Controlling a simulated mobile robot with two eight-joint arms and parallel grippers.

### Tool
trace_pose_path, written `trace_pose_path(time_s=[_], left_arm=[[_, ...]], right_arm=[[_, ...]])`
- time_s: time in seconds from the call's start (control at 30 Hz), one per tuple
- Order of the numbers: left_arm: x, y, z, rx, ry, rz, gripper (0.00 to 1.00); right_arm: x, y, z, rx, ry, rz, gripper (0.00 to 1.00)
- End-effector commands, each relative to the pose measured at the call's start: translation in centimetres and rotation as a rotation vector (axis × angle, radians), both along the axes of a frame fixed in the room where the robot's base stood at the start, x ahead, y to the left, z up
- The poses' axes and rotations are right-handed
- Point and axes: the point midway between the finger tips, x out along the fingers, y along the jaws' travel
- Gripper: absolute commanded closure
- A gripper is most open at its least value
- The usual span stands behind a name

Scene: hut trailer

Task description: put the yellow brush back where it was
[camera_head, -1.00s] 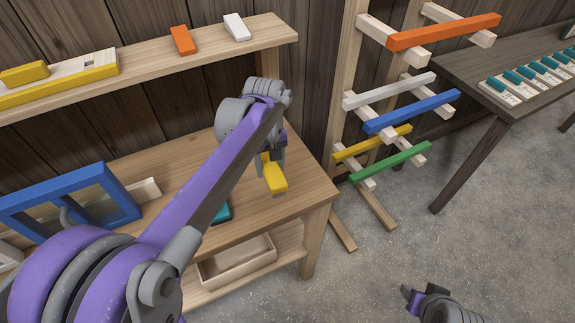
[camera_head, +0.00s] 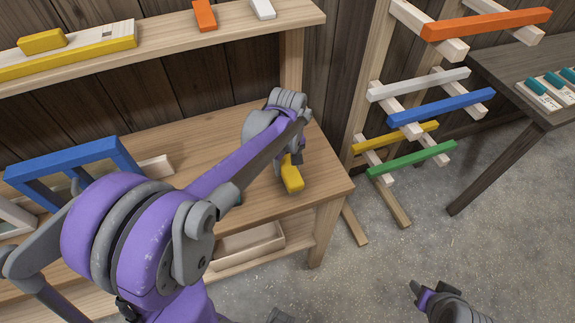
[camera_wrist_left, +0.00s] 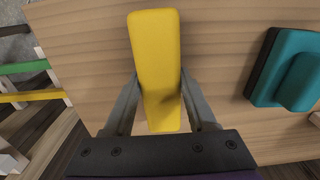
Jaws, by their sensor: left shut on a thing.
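My left gripper (camera_head: 289,160) is shut on the yellow brush (camera_head: 292,179), near the right end of the wooden workbench (camera_head: 325,178). In the left wrist view the brush (camera_wrist_left: 156,58) is a long yellow block lying between both fingers, pointing away from the wrist. I cannot tell whether it touches the bench top.
A shelf (camera_head: 215,35) above the bench holds a yellow block (camera_head: 42,41) on a yellow-edged board, an orange block (camera_head: 204,14) and a white block (camera_head: 263,8). A blue frame (camera_head: 75,165) stands at bench left. A rack with coloured bars (camera_head: 440,107) stands right of the bench.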

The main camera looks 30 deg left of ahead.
Motion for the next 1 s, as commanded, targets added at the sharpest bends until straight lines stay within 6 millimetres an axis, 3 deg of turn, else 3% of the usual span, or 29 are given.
trace_pose_path(time_s=[0.33,0.37,0.53,0.83,1.0], left_arm=[[0.0,0.0,-0.4,0.0,0.0,0.0,1.0],[0.0,0.0,-0.4,0.0,0.0,0.0,0.41],[0.0,0.0,-0.3,0.0,0.0,0.0,0.13],[0.0,0.0,-0.1,-0.001,-0.001,0.0,0.13],[0.1,0.0,1.7,0.0,-0.001,0.0,0.13]], right_arm=[[-0.1,0.0,-0.3,0.0,0.002,0.0,0.5],[-0.1,0.0,-0.4,0.0,0.002,0.0,0.5],[-0.1,0.0,-0.3,0.0,0.002,0.0,0.5],[0.0,0.0,-0.1,0.0,0.0,0.0,0.5],[0.1,0.0,0.3,0.0,-0.002,0.0,0.5]])
